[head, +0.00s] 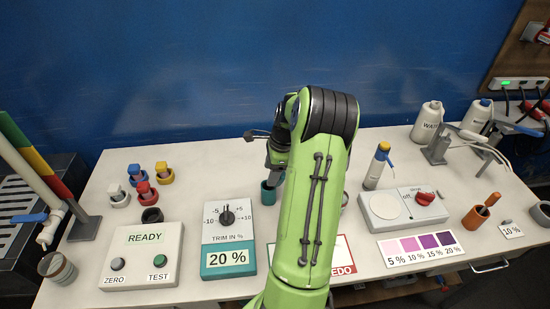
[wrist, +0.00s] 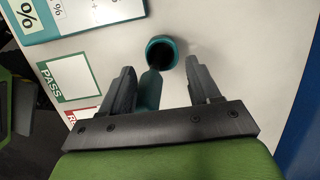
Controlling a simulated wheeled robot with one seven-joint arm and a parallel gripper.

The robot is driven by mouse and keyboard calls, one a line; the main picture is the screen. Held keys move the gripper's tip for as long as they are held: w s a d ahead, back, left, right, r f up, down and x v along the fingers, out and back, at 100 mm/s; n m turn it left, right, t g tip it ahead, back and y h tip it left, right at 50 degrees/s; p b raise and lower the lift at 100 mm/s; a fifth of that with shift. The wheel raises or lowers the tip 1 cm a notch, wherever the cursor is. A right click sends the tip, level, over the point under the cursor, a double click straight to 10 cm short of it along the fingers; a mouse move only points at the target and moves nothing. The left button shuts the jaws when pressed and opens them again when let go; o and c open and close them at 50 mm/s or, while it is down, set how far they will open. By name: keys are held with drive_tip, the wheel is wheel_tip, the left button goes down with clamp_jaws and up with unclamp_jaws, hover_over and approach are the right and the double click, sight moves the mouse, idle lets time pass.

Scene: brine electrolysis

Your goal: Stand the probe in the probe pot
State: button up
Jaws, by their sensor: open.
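The teal probe pot (wrist: 161,45) stands on the bench just beyond my fingertips, its dark mouth facing up. In the head view, the pot (head: 268,194) shows beside my arm. A teal shaft (wrist: 149,90), apparently the probe, lies between my fingers in the wrist view, nearer the left finger. Its far end meets the pot's rim in the picture; whether it is inside the pot is unclear. My gripper (wrist: 160,76) is open, with a gap to the shaft on the right side. In the head view, my arm hides most of this.
The trim box (head: 228,240) stands left of the pot, and a PASS card (wrist: 67,80) lies nearby. A READY box (head: 143,258) and several coloured plugs are further left. A stirrer plate (head: 403,208), a bottle (head: 378,167) and a brown pot (head: 475,217) stand right.

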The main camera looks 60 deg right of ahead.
drive_tip(key=p+v, duration=0.2)
drive_tip(key=v, duration=1.2)
drive_tip(key=shift+r, duration=0.35)
